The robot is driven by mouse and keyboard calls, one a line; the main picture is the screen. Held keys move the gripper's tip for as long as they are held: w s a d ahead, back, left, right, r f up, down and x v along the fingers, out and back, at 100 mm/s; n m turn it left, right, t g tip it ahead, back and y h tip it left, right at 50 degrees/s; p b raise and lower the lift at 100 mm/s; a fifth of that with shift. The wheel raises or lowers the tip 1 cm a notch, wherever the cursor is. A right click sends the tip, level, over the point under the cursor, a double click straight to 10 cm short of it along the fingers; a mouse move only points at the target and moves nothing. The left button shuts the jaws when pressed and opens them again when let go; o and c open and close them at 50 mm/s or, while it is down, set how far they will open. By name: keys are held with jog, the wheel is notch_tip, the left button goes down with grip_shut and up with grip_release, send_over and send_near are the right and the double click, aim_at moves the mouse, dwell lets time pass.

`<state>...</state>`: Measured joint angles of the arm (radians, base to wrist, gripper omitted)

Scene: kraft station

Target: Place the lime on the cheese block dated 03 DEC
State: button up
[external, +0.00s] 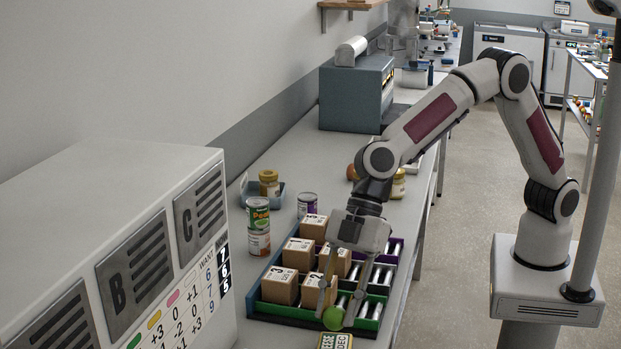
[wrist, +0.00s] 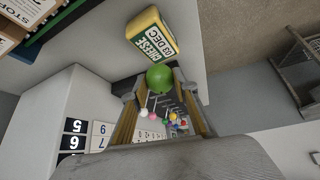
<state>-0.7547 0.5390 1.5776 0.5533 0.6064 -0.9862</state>
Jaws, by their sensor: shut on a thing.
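The green lime (external: 333,318) is pinched between the fingertips of my gripper (external: 338,312), above the front end of the counter. In the wrist view the lime (wrist: 159,77) sits at the tips of my gripper (wrist: 160,92). The block (external: 335,342) also shows at the bottom edge of the external view, partly cut off, below the lime. I cannot tell the exact gap between lime and block.
A divided tray (external: 270,320) with numbered cardboard boxes (external: 280,285) and silver cylinders (external: 375,285) lies behind my gripper. Stacked cans (external: 258,228) stand beside it. A large white cabinet (external: 110,240) with lettered vents is at the left. Bare counter surrounds the cheese block.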

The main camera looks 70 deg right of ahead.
aim_at(337, 322)
jog(key=shift+f, duration=2.15)
jog(key=shift+f, duration=0.1)
jog(key=o, duration=1.1)
jog(key=shift+c, duration=0.2)
jog(key=shift+d+r, duration=0.2)
jog(key=shift+r, duration=0.25)
jog(key=v, duration=1.1)
jog(key=shift+s+d, duration=0.1)
